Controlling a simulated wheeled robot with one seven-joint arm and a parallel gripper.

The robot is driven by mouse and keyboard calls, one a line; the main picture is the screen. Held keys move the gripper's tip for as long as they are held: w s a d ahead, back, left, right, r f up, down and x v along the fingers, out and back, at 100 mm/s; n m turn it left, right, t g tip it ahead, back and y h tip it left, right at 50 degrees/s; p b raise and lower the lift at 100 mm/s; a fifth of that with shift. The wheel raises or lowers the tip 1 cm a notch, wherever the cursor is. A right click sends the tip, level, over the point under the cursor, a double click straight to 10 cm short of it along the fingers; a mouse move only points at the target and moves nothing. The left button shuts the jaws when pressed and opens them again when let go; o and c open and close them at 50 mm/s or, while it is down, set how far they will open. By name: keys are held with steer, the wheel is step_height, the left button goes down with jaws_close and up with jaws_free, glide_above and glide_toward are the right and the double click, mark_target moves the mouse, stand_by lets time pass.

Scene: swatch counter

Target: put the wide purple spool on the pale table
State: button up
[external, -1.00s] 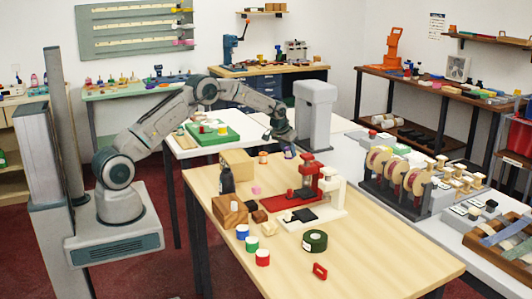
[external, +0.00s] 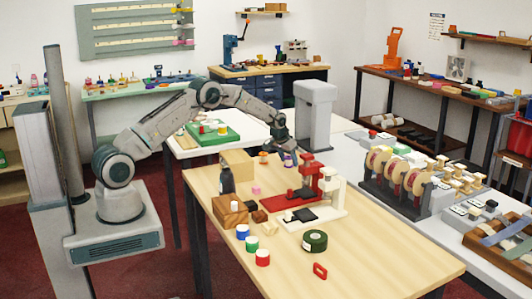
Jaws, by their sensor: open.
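The purple spool (external: 289,160) is small in the external view, near the far edge of the pale wood table (external: 390,255), just left of the red press. It appears to stand on the table top, though its base is hard to make out. My gripper (external: 287,151) is directly above and around its upper part, pointing down, with its jaws open. The fingers hide part of the spool, and I cannot tell whether they touch it.
An orange spool (external: 263,157) stands to the left. A red press (external: 311,180) and a cream press (external: 332,190) stand close on the right. A wooden box (external: 237,163), dark bottle (external: 227,180) and pink cube (external: 256,189) are nearby. The table's near right part is mostly clear.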

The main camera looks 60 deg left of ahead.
steer(key=b+v, duration=0.1)
steer(key=v, duration=1.1)
steer(key=shift+r, duration=0.2)
steer(key=s+d+r+m, duration=0.1)
steer(key=s+d+r, duration=0.5)
steer(key=s, duration=0.4)
steer(key=s+d+r+m, duration=0.1)
steer(key=s+d+r, duration=0.5)
steer(key=s, duration=0.5)
steer(key=s+d+f, duration=0.1)
steer(key=s+d, duration=0.1)
steer(key=s, duration=0.9)
steer(key=s+d+f+m+g+h, duration=0.1)
steer(key=s+d, duration=0.2)
steer(key=s, duration=0.8)
steer(key=shift+s+d+f+m, duration=0.3)
steer(key=shift+s+f, duration=0.1)
